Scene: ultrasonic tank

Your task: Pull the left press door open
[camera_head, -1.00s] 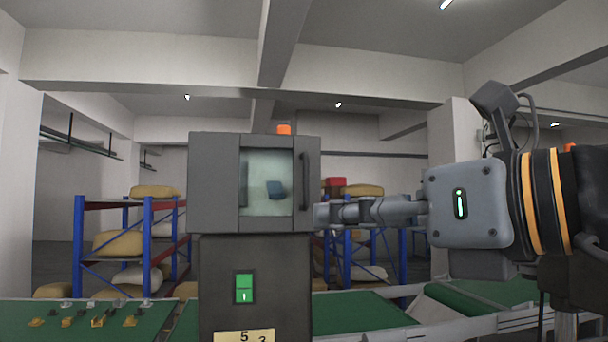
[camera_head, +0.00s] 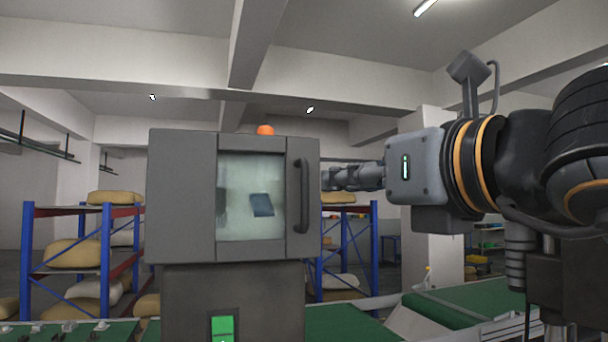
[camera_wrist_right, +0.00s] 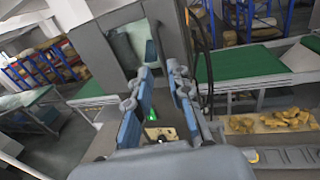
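The press (camera_head: 183,195) is a dark grey cabinet with an orange lamp on top. Its door (camera_head: 252,148) has a pale window and a dark vertical handle (camera_head: 300,196) at the right edge. The door looks closed. A blue block (camera_head: 262,205) shows behind the glass. My right gripper (camera_head: 330,179) reaches in from the right, its fingers beside the door's right edge and partly hidden there. In the right wrist view, its fingers (camera_wrist_right: 162,72) are apart with nothing clearly between them. The press window (camera_wrist_right: 132,48) shows beyond them. My left gripper is not in view.
Green conveyor tops (camera_head: 465,303) run beside and behind the press. Blue racks with sacks (camera_head: 80,252) stand at the back left, with another behind the press. A concrete pillar (camera_head: 431,235) stands behind my right arm.

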